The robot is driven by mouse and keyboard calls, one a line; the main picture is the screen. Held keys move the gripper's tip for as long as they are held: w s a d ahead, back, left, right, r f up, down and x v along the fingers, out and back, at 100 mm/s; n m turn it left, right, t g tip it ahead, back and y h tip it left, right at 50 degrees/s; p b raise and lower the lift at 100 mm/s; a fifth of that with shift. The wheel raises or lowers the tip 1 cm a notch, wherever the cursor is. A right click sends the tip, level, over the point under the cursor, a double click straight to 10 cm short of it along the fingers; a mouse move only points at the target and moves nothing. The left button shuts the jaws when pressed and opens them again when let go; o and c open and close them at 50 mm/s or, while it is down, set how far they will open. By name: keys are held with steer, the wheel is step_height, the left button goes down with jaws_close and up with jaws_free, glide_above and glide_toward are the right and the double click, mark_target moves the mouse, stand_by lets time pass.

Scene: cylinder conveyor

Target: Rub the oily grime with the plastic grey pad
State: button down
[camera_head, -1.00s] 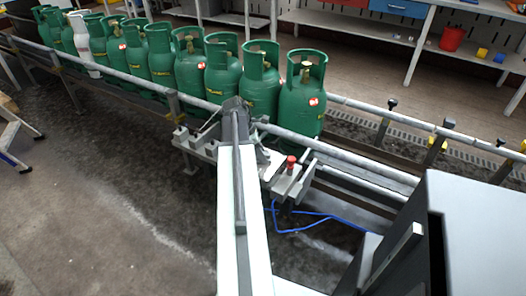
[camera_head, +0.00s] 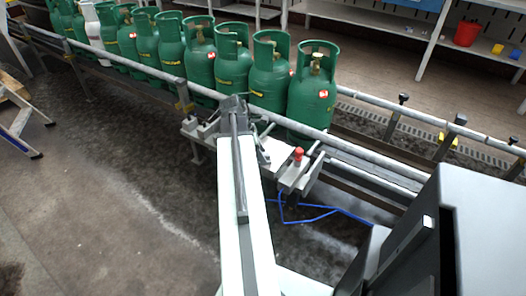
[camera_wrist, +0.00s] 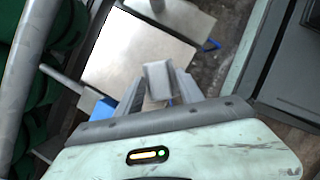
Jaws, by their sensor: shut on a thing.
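My gripper (camera_wrist: 155,92) is at the centre of the wrist view, its two grey fingers shut on a small grey block, which looks like the plastic grey pad (camera_wrist: 158,76). The pad is over or near a pale flat metal plate (camera_wrist: 125,58); whether it touches anything I cannot tell. In the head view my arm reaches to the side bench (camera_head: 205,136) by the conveyor, and hides the fingers and pad. I cannot make out the oily grime in either view.
A red button (camera_head: 298,155) stands up from the bench. A blue hose (camera_head: 320,215) lies below. The floor at left is mostly open.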

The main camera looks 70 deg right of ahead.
steer(key=shift+w+a, duration=0.1)
step_height(320, 180, up, 6)
steer(key=p, duration=0.6)
step_height(320, 180, up, 3)
steer(key=p, duration=0.3)
steer(key=shift+r, duration=0.1)
